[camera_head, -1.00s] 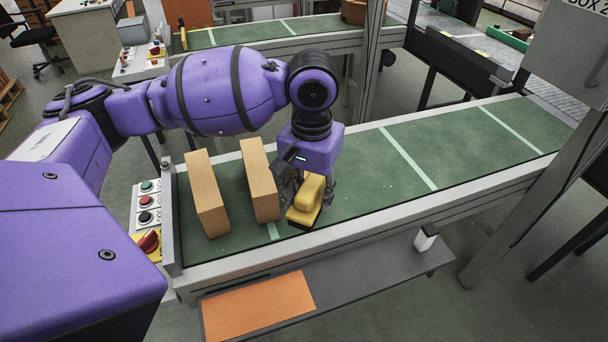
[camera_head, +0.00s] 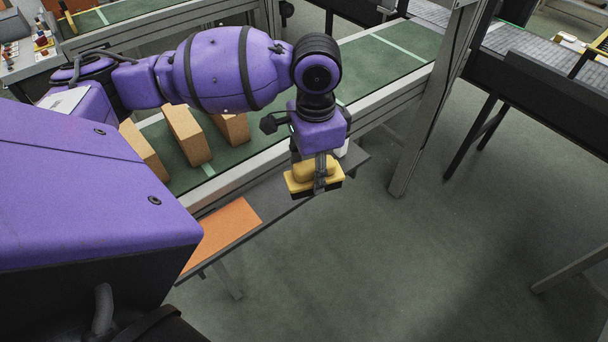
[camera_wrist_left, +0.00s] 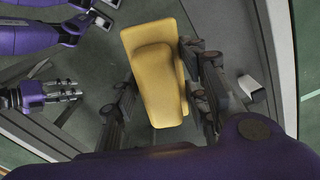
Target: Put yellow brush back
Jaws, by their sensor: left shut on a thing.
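The yellow brush (camera_head: 303,179), a yellow block with a dark underside, is held in my left gripper (camera_head: 320,178). The gripper is shut on it, with a dark finger across its near side. The brush hangs in the air by the outer edge of the grey shelf, clear of the conveyor. In the left wrist view the brush (camera_wrist_left: 158,80) lies between the dark fingers of my left gripper (camera_wrist_left: 155,95). My right gripper (camera_wrist_left: 64,92) shows small at the left of that view; its opening is unclear.
Several tan bricks (camera_head: 187,135) stand on the green conveyor (camera_head: 385,55). An orange mat (camera_head: 222,236) lies on the narrow grey shelf (camera_head: 277,205) along the conveyor. A small white and black object (camera_wrist_left: 250,88) is near the shelf's end. Open floor (camera_head: 400,260) lies to the right.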

